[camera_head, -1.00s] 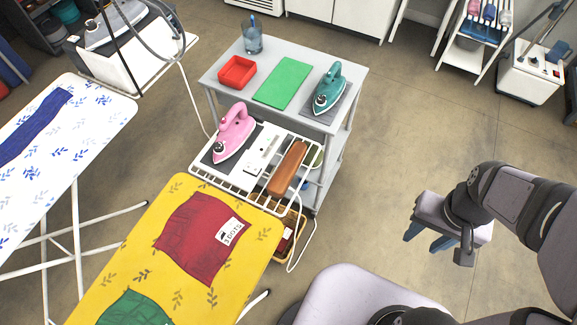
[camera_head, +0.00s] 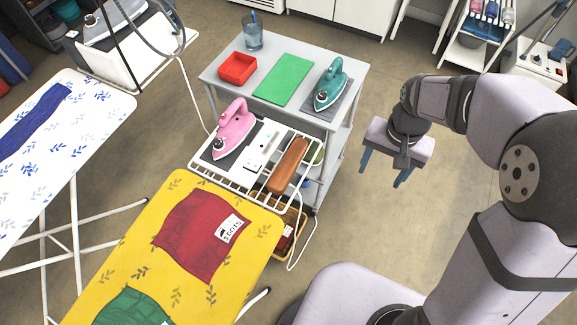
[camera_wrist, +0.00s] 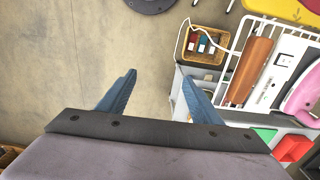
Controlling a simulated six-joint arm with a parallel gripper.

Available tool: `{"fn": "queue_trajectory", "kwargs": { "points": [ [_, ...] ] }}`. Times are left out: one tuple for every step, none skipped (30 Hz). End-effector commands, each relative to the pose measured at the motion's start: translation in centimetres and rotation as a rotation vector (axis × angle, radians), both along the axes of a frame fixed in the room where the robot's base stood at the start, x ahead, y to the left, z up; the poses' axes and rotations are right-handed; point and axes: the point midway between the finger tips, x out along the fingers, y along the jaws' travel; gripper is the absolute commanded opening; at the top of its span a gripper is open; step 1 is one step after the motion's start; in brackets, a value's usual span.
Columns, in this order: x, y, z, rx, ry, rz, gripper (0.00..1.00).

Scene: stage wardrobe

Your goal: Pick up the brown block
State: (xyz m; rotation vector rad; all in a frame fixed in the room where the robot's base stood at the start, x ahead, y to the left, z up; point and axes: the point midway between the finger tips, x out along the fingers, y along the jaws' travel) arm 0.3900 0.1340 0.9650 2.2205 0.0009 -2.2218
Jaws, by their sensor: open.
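The brown block (camera_head: 288,165) is long with rounded edges and lies on the right part of the white wire rack (camera_head: 228,184), beside a white flat panel. It also shows in the wrist view (camera_wrist: 250,70) at the upper right. My gripper (camera_head: 384,177) is open and empty, with its blue fingers pointing down, over the floor to the right of the cart. In the wrist view both fingers (camera_wrist: 158,95) show apart with floor between them, and the block is beyond the right finger.
A pink iron (camera_head: 235,128) stands on the rack left of the block. The grey cart (camera_head: 218,75) holds a red tray (camera_head: 237,69), green mat (camera_head: 283,81), glass (camera_head: 253,36) and teal iron (camera_head: 331,84). A basket (camera_head: 293,222) sits below the rack. A yellow ironing board (camera_head: 130,240) is in front.

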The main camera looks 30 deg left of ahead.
Motion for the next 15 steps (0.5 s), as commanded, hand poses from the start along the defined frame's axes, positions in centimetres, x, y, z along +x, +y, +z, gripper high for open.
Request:
{"fn": "queue_trajectory", "kwargs": {
  "points": [
    [0.8,3.3,-1.0,-0.002,0.004,0.016,0.59],
    [1.2,5.1,-1.4,-0.002,0.004,0.015,0.59],
    [1.6,7.4,-1.9,-0.002,0.004,0.014,0.59],
    [1.7,9.1,-2.3,-0.002,0.004,0.014,0.59],
    [1.8,10.7,-2.7,-0.002,0.004,0.014,0.59],
    [1.7,12.8,-3.3,-0.002,0.003,0.013,0.59],
    [1.6,14.3,-3.7,-0.003,0.004,0.013,0.59],
    [1.4,15.7,-4.1,-0.003,0.004,0.012,0.59],
    [1.2,17.4,-4.6,-0.002,0.003,0.011,0.59],
    [0.9,18.5,-4.9,-0.002,0.002,0.009,0.59],
    [0.7,19.5,-5.2,-0.002,0.002,0.008,0.59],
    [0.3,20.6,-5.6,-0.002,0.002,0.007,0.59],
    [0.1,21.4,-5.8,-0.002,0.002,0.006,0.59],
    [-0.1,22.0,-6.0,-0.001,0.001,0.005,0.59],
    [-0.3,22.7,-6.2,-0.001,0.001,0.003,0.59]
  ]
}}
